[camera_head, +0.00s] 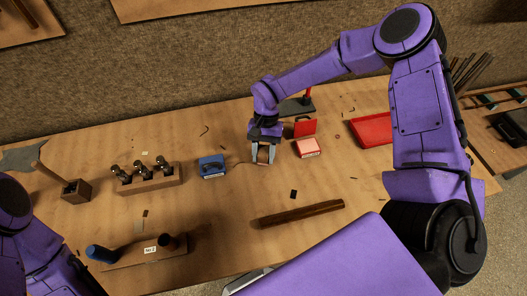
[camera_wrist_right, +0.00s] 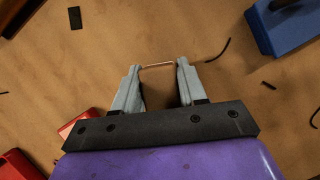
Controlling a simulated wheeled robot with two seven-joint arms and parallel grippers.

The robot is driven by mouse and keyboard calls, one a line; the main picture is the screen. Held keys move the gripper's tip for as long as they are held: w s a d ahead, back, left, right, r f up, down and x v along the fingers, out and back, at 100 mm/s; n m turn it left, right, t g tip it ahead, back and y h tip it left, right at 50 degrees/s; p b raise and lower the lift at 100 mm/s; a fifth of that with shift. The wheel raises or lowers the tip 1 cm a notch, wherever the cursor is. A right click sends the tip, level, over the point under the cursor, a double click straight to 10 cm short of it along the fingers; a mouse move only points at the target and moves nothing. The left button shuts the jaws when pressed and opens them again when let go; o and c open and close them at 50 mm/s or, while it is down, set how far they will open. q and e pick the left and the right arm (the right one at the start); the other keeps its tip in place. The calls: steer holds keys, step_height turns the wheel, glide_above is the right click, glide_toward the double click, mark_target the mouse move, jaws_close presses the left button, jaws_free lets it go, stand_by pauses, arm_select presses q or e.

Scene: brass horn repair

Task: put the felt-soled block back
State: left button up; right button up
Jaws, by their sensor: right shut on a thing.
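My right gripper (camera_head: 263,154) is above the middle of the workbench, pointing down, with its two grey fingers apart around a small brown block (camera_wrist_right: 160,88). In the right wrist view the gripper (camera_wrist_right: 160,85) holds this block between its fingers, and a thin pale copper-coloured edge shows at the tips. The block is largely hidden by the fingers in the head view. I cannot see its felt sole or tell whether it touches the bench. My left gripper is out of view.
A blue box (camera_head: 212,171) lies left of the gripper, and an open red box (camera_head: 308,149) close on its right. Further out are a red tray (camera_head: 372,130), a wooden rack with metal pieces (camera_head: 150,181), a dark wooden bar (camera_head: 300,213) and a labelled wooden stand (camera_head: 135,256).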

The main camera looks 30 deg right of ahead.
steer(key=shift+f, duration=0.3)
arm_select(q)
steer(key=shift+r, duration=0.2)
arm_select(e)
steer(key=shift+f, duration=0.15)
steer(key=shift+f+b, duration=0.15)
steer(key=shift+b, duration=0.2)
steer(key=o, duration=0.9)
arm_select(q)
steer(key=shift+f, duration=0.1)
arm_select(e)
steer(key=shift+o, duration=0.2)
